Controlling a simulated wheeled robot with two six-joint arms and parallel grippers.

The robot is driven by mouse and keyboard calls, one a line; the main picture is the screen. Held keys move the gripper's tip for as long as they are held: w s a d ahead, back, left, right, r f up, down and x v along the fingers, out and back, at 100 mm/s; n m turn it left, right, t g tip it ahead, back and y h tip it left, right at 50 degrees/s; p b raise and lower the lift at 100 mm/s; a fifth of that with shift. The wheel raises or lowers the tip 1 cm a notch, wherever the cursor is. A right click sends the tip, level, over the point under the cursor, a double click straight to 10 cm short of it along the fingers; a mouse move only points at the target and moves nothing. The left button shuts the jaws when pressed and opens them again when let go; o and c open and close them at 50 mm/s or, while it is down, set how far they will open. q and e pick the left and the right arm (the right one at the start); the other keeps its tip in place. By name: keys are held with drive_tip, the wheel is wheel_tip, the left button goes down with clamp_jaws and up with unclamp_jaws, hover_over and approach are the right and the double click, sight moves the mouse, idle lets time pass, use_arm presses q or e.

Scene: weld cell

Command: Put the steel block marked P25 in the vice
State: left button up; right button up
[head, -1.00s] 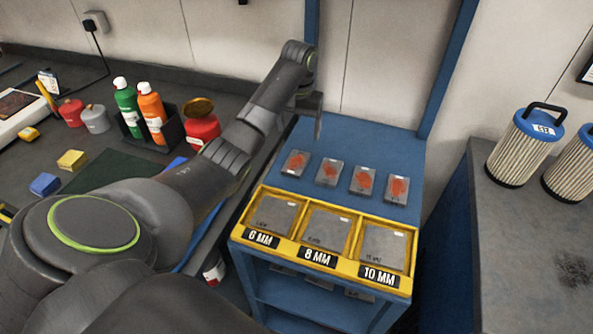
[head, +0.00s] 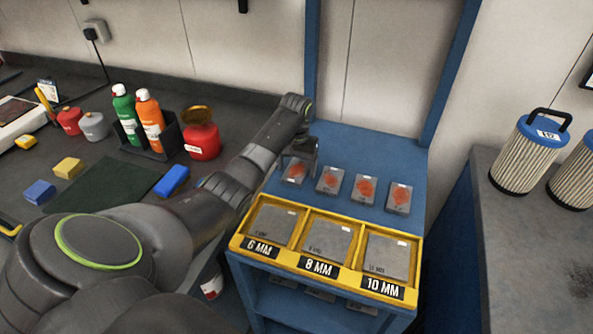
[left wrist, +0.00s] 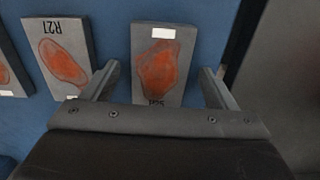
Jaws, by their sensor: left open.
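Several grey steel blocks with orange-red patches lie in a row on the blue shelf. My left gripper (head: 299,158) is over the leftmost block (head: 294,172), open and empty. In the left wrist view this block (left wrist: 160,62) lies between the open fingers of the gripper (left wrist: 160,73). The neighbouring block (left wrist: 60,55) reads R27. No vice is in view. My right gripper is not in view.
The blue rack (head: 375,150) has a yellow-framed tray (head: 236,243) in front with plates labelled 6, 8 and 10 MM. Blue uprights stand behind. Bottles (head: 151,122) and a red can (head: 201,138) stand on the left bench. Filter cartridges (head: 525,157) stand at right.

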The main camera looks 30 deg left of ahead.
sight(297, 169)
use_arm(q)
drive_tip(key=c, duration=0.6)
clamp_jaws()
wheel_tip(297, 169, up, 8)
drive_tip(key=shift+w+f+b, duration=0.1)
drive_tip(key=shift+b, duration=0.5)
drive_tip(key=shift+r+p, duration=0.9)
drive_tip(key=shift+r, duration=0.25)
